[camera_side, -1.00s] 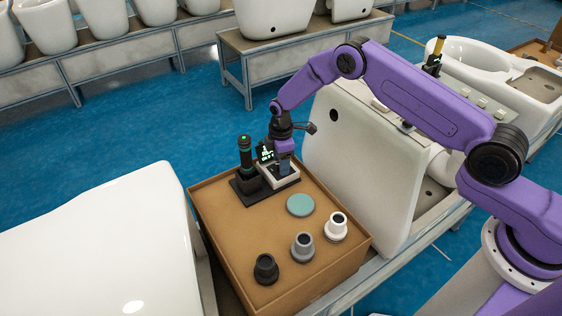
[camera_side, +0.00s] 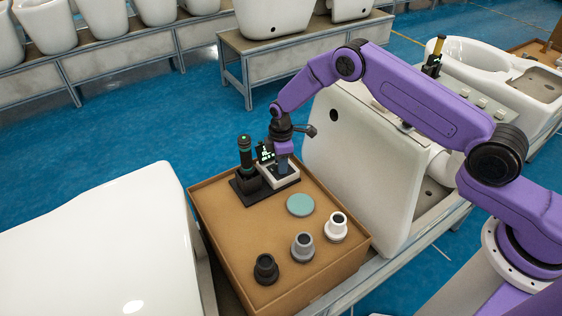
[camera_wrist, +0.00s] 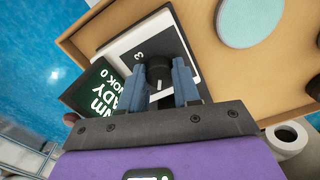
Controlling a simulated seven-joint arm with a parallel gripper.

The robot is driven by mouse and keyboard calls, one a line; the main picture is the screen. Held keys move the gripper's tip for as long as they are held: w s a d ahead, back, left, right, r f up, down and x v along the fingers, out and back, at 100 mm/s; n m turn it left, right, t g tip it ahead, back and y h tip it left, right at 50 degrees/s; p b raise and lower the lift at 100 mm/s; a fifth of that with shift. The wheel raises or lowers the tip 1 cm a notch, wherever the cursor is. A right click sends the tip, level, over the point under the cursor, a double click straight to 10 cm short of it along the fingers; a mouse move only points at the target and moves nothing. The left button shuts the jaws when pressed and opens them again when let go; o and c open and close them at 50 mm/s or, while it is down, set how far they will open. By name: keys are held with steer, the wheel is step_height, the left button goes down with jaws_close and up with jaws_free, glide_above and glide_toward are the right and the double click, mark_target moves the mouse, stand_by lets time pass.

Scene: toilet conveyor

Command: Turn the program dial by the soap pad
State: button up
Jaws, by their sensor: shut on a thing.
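The program dial (camera_wrist: 158,72) is a dark round knob with a pale pointer line, on a white panel (camera_wrist: 125,40) with a black face. A digit 3 shows on the face beside it. My gripper (camera_wrist: 160,88) has its two blue fingers shut on the dial, one on each side, in the wrist view. In the side view my gripper (camera_side: 283,168) reaches down onto the white panel box. The soap pad (camera_side: 300,205) is a flat teal disc in front of the panel; it also shows in the wrist view (camera_wrist: 250,20).
A black cylinder with green rings (camera_side: 245,155) stands in a dark holder. A white toilet body (camera_side: 350,160) is close on the right.

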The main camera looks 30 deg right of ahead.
steer(key=m, duration=0.5)
steer(key=shift+m, duration=0.3)
steer(key=m, duration=1.1)
steer(key=shift+a+m, duration=0.1)
steer(key=shift+m, duration=0.3)
steer(key=m, duration=0.5)
steer(key=shift+m, duration=0.3)
steer(key=o, duration=1.1)
steer(key=shift+c, duration=0.2)
steer(key=shift+r, duration=0.1)
step_height(320, 180, up, 17)
steer(key=shift+r, duration=0.15)
